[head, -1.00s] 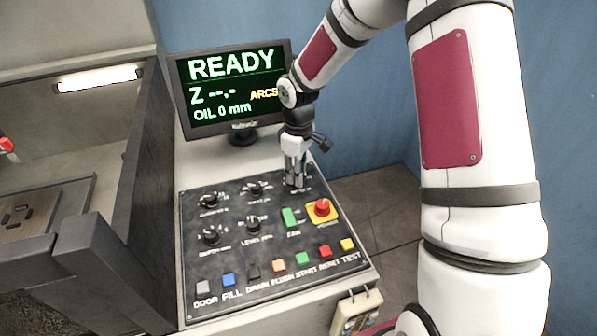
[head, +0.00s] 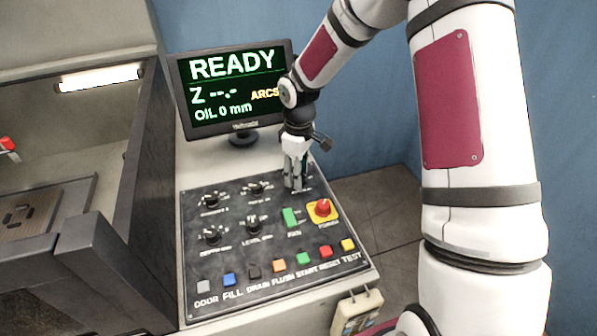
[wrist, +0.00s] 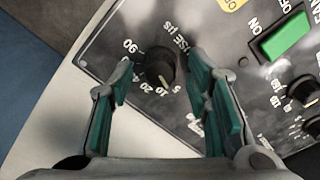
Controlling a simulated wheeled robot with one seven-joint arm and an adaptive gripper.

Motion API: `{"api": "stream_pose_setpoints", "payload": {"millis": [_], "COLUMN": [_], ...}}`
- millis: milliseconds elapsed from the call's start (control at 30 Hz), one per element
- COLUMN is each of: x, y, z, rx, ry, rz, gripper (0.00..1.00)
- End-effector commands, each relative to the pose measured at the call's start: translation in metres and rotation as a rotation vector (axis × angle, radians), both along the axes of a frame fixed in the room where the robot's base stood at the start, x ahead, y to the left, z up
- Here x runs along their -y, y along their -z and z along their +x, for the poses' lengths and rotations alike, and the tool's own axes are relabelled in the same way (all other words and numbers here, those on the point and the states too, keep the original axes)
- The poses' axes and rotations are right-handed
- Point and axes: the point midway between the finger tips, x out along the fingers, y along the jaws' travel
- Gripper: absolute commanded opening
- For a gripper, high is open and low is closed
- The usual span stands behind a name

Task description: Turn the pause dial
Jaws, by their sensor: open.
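The pause dial (wrist: 159,68) is a black knob with a white pointer line, ringed by printed numbers and a partly covered label ending in "SE µs" in the wrist view. My gripper (wrist: 160,88) is open, with one teal-padded finger on each side of the dial. The dial stands between the fingertips, with a gap on both sides. In the head view my gripper (head: 295,184) points down at the upper right of the control panel (head: 190,262) and hides the dial.
Several coloured buttons line the panel's front. The monitor (head: 235,88) reading READY stands behind.

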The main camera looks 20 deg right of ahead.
Motion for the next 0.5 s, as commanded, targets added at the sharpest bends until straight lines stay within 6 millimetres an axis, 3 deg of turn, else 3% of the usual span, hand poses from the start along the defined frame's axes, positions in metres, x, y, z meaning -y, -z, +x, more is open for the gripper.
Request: {"api": "stream_pose_setpoints", "payload": {"millis": [167,500], "x": [0.001,0.0], "y": [-0.016,-0.083], "z": [0.001,0.001], "rx": [0.004,0.004], "ry": [0.002,0.001], "rz": [-0.001,-0.001], "gripper": [0.44,0.44]}}
